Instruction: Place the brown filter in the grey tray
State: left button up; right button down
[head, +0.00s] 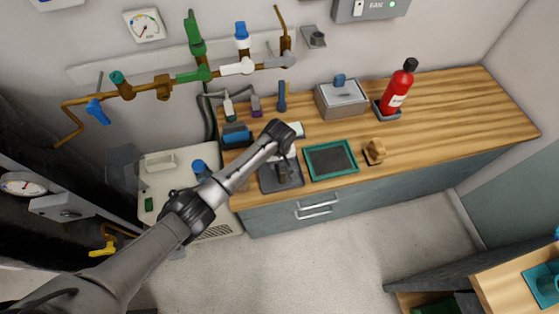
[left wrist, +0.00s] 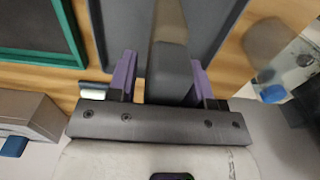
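The grey tray (head: 293,184) lies on the wooden counter near its front edge, and its dark surface also shows in the left wrist view (left wrist: 225,12). My left gripper (head: 284,160) is over it. In the left wrist view its purple fingers (left wrist: 163,75) stand apart, on either side of a long piece (left wrist: 170,75) with a dark grey end and a brownish far part. A narrow gap shows between this piece and the left finger. I cannot tell whether this piece is the brown filter. A small tan-brown object (head: 374,150) sits right of the green-rimmed tray. My right gripper is out of view.
The green-rimmed tray (head: 331,160) lies just right of the grey tray. A grey box (head: 341,98) and a red extinguisher (head: 397,91) stand behind. Pipes with valves (head: 200,73) run along the wall. The counter's right part is clear.

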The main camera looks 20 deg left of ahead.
pick_arm(q)
jog(key=shift+o, duration=0.3)
notch_tip(320, 180, up, 12)
jog(key=shift+r+p, duration=0.2)
jog(key=shift+p, duration=0.25)
jog(key=s+d+f+m+t+h, duration=0.1)
jog(key=s+f+m, duration=0.1)
jog(key=s+f, duration=0.45)
jog(key=s+f+m, duration=0.2)
jog(key=s+f, duration=0.1)
jog(key=s, duration=0.6)
jog(key=s+a+r+m+t, duration=0.1)
jog(key=s+a+r+m, duration=0.1)
jog(key=s, duration=0.8)
jog(key=s+a+r+m+t, duration=0.1)
jog(key=s+a+r+m, duration=0.1)
jog(key=s, duration=0.9)
jog(key=shift+s+a+m+t+y, duration=0.3)
jog(key=shift+a+m+y, duration=0.15)
jog(key=shift+a, duration=0.35)
